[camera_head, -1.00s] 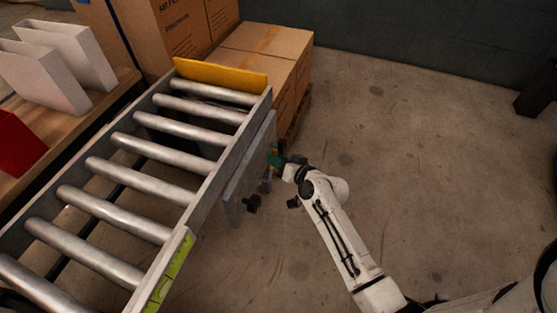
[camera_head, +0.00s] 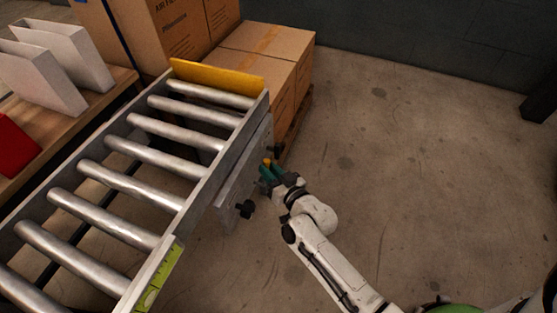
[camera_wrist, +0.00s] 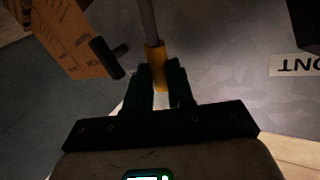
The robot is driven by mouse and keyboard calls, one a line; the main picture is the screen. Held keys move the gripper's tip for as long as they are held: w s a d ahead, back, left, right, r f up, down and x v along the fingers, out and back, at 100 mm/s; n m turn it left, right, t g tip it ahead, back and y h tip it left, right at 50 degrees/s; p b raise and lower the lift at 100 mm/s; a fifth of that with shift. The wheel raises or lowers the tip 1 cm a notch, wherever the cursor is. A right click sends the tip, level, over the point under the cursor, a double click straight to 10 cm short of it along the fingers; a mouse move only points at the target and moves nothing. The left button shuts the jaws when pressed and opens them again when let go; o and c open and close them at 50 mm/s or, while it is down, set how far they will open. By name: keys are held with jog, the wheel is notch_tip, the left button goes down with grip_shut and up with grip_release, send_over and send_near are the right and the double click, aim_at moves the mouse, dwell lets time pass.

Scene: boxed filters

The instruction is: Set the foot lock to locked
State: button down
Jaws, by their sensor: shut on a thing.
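The foot lock's lever has a yellow grip (camera_wrist: 155,58) on a grey rod, seen in the wrist view between my green fingers. My gripper (camera_wrist: 160,82) is shut on this yellow grip. In the head view my gripper (camera_head: 268,173) is beside the right side of the conveyor, next to a grey side plate (camera_head: 238,180). A small bit of the yellow grip (camera_head: 267,162) shows at the fingertips there. The lever's pivot and any lock marking cannot be made out.
The roller conveyor (camera_head: 180,207) fills the left, with a yellow end stop (camera_head: 217,77). Black knobs (camera_head: 245,209) stick out from the plate. Cardboard boxes (camera_head: 262,52) stand on a pallet behind.

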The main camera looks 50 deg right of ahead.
jog(key=shift+s+a+f+n+t+h+b, duration=0.1)
jog(key=shift+s+a+n+t+h+b, duration=0.1)
jog(key=shift+a+n+t+b, duration=0.4)
jog(key=shift+s+a+n+t+h+b, duration=0.1)
jog(key=shift+s+a+n+t+b, duration=0.15)
jog(key=shift+a+n, duration=0.4)
jog(key=shift+d, duration=0.1)
jog(key=c, duration=1)
grip_release()
jog(key=p+v, duration=0.3)
jog(key=v, duration=0.7)
jog(key=shift+s, duration=0.35)
